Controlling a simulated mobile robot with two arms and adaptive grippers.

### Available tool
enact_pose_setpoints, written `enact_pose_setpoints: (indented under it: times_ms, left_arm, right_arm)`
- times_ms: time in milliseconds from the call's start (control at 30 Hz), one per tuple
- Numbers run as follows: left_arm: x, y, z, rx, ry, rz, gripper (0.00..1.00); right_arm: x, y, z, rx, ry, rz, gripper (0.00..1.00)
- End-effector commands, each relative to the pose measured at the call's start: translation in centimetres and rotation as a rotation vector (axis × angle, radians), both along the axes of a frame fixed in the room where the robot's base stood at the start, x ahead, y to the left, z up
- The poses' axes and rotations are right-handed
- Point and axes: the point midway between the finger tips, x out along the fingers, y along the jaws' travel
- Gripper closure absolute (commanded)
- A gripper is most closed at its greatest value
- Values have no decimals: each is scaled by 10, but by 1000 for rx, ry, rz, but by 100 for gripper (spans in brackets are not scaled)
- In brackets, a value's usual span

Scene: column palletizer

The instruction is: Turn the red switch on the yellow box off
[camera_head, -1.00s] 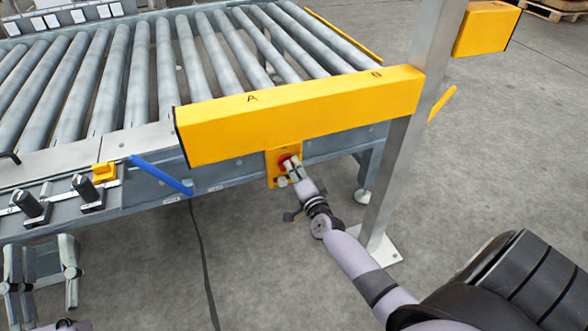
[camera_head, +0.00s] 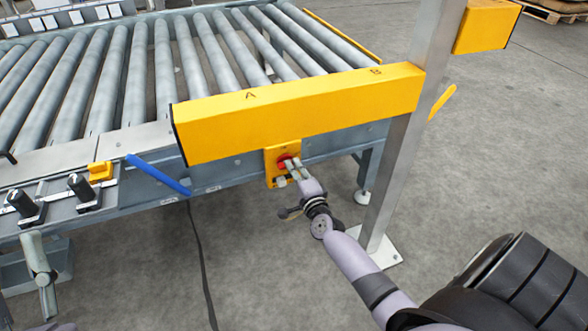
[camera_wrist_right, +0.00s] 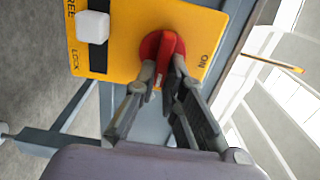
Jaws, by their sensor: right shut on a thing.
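The yellow box (camera_head: 270,158) hangs under the long yellow beam at the conveyor's corner. Its red switch (camera_head: 284,162) is partly hidden by my right gripper (camera_head: 293,168). In the right wrist view, the red switch (camera_wrist_right: 166,52) is a round knob with a raised handle, and the word ON is on the yellow plate (camera_wrist_right: 128,30) to its right. There, my right gripper (camera_wrist_right: 164,76) has one finger on each side of the handle and is shut on it. My left gripper (camera_head: 38,262) is at the lower left, apart from the box; its finger gap is unclear.
A white knob (camera_wrist_right: 92,27) sits beside the switch, near LOCK lettering. The yellow beam (camera_head: 300,112) runs just above the box. A blue lever (camera_head: 158,175) sticks out left of the box. The floor in front is open.

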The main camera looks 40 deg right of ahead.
Motion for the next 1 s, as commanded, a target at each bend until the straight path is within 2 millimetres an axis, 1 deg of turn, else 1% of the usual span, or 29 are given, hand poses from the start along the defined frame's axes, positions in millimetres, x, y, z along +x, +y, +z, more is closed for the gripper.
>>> enact_pose_setpoints:
  times_ms: [167, 200, 500, 767, 833, 933, 1000]
  left_arm:
    - [0, 0, 0, 0, 0, 0, 60]
    - [0, 0, 0, 0, 0, 0, 60]
    - [0, 0, 0, 0, 0, 0, 60]
    - [1, 0, -1, 0, 5, 0, 60]
    - [1, 0, -1, -1, 5, -1, 60]
    - [0, 0, -1, -1, 5, -1, 60]
    - [0, 0, -1, 0, 4, 0, 60]
  right_arm:
    - [-1, 0, -2, 4, 2, 0, 100]
    - [-1, 0, -2, 4, 2, 0, 89]
    - [0, 0, -1, 1, 2, 0, 70]
    - [0, 0, 0, 0, 1, 0, 70]
    - [-3, 1, -1, 1, 1, 0, 70]
    - [-13, 4, -2, 1, 2, 0, 70]
    - [-25, 6, -2, 1, 2, -1, 70]
